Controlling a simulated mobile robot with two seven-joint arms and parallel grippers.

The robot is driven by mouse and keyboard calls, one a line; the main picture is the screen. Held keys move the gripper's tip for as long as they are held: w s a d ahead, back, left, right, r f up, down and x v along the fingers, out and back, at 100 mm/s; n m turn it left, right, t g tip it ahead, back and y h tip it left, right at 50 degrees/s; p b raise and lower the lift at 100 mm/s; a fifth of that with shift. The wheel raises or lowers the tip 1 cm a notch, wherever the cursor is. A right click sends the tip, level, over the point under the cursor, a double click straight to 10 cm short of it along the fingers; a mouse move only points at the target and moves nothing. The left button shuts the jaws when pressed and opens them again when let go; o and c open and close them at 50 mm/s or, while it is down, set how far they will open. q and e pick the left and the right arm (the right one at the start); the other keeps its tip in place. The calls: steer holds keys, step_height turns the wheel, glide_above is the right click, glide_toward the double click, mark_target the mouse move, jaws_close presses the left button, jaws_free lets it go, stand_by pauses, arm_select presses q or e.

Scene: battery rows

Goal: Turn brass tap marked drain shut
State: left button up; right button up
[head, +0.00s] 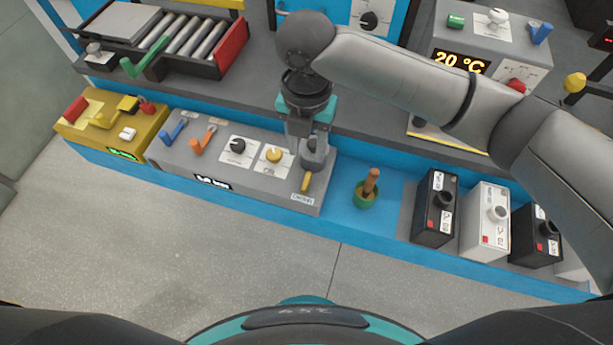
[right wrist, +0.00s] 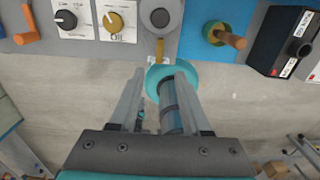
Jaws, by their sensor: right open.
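The brass tap (head: 306,182) sits at the right end of a grey control panel (head: 255,186). It has a round grey body, and its brass lever points toward the panel's front edge. A small label (head: 301,197) lies beside the lever; its text is too small to read surely. In the right wrist view the brass lever (right wrist: 159,48) shows below its grey round body (right wrist: 158,18). My right gripper (head: 308,138) is open and empty, over the panel by the tap body, partly hiding it. Its fingers (right wrist: 158,76) are apart, with the lever beyond their tips. My left gripper is not in view.
On the same panel are a yellow knob (head: 274,156), a black knob (head: 238,146), an orange lever (head: 202,140) and a blue lever (head: 173,132). A green pot with a wooden handle (head: 369,184) and several batteries (head: 434,209) stand to the right. The floor in front is clear.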

mark_target(306, 180)
step_height(306, 180, down, 12)
steer(key=b, duration=0.2)
steer(key=shift+r+b, duration=0.2)
steer(key=shift+b, duration=0.15)
steer(key=shift+c, duration=0.3)
jaws_close()
